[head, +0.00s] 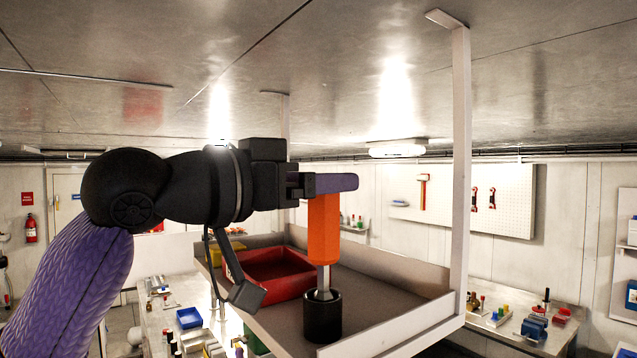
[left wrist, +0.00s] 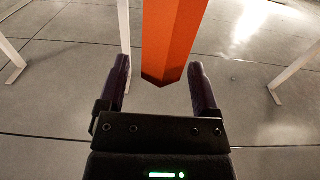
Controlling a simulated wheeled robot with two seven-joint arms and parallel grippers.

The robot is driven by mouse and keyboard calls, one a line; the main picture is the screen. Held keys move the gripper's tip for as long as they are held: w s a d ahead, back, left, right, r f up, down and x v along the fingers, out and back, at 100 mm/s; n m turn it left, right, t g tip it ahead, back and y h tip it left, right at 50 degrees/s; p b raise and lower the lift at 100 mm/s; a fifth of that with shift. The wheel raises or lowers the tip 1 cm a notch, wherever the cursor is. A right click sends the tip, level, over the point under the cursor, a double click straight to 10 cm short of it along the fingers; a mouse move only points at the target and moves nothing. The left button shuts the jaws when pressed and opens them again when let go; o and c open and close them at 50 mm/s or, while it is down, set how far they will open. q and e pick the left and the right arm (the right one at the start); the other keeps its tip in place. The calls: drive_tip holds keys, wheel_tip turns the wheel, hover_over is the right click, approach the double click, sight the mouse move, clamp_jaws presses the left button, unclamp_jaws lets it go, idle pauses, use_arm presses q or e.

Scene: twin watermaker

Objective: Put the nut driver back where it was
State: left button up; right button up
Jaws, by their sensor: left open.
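The nut driver, with its orange handle (head: 323,228) and metal shaft, stands upright on the hanging shelf. Its lower end goes into a black cylindrical holder (head: 322,316), which hides the tip. My left gripper (head: 332,184) comes in level from the left at the top of the handle. One purple finger hides part of the handle's top. In the left wrist view the orange handle (left wrist: 170,40) lies between the two spread fingers of my left gripper (left wrist: 160,66), with gaps on both sides. My right gripper is not in view.
The hanging shelf (head: 375,285) has a raised rim and white posts (head: 461,150) reaching the ceiling. A red bin (head: 270,278) sits left of the holder, below my arm. A yellow item shows behind the bin. Workbenches with small parts stand lower down on both sides.

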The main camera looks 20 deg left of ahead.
use_arm(q)
drive_tip(key=b+v, duration=0.4)
drive_tip(key=v, duration=0.7)
drive_tip(key=shift+s+a+b, duration=0.25)
drive_tip(key=shift+s+b, duration=0.05)
drive_tip(key=shift+b, duration=0.1)
